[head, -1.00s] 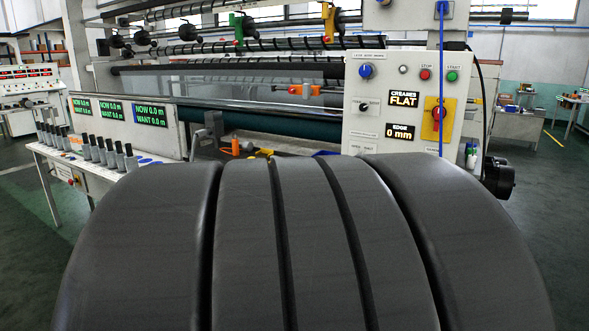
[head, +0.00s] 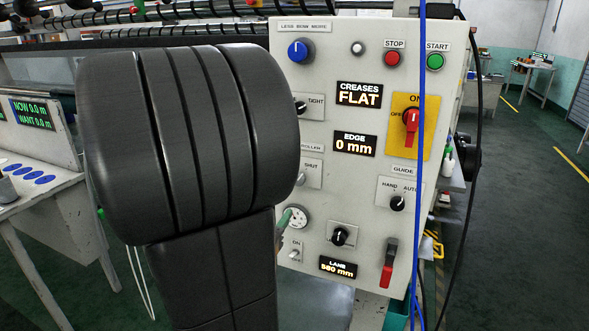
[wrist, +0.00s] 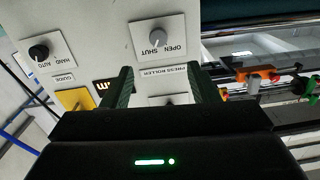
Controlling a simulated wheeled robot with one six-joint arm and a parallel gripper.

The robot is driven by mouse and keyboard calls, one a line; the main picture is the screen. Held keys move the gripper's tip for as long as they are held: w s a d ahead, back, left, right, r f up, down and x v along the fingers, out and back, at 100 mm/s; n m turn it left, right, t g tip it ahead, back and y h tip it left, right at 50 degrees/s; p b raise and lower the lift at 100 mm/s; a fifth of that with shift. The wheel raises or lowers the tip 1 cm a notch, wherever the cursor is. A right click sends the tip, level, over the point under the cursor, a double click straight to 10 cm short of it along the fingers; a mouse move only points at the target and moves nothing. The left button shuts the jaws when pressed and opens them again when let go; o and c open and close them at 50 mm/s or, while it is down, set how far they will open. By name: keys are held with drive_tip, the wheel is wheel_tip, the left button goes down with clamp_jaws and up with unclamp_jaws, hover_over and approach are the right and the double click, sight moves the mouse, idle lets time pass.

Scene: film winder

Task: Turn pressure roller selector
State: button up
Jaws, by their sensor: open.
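The press roller selector (wrist: 158,39) is a grey knob on a white plate marked OPEN and SHUT, seen upside down in the wrist view. Which way its pointer faces is too unclear to tell. In the head view only the right part of its plate (head: 314,179) shows, beside my dark arm. My gripper (wrist: 157,70) is open and empty, its two dark green fingers pointing at the panel. The knob shows beyond the fingertips in the wrist view, apart from them. The gripper is mostly hidden behind my arm in the head view.
The control panel (head: 372,63) carries a blue knob (head: 299,50), a red main switch (head: 411,123) on yellow, and a guide knob (head: 397,203). A gauge (head: 296,217) and lane knob (head: 339,236) sit lower. A blue cable (head: 421,60) hangs before the right side.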

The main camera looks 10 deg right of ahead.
drive_tip(key=x, duration=1.4)
drive_tip(key=shift+d+r, duration=0.2)
drive_tip(key=shift+s, duration=0.1)
drive_tip(key=c, duration=1)
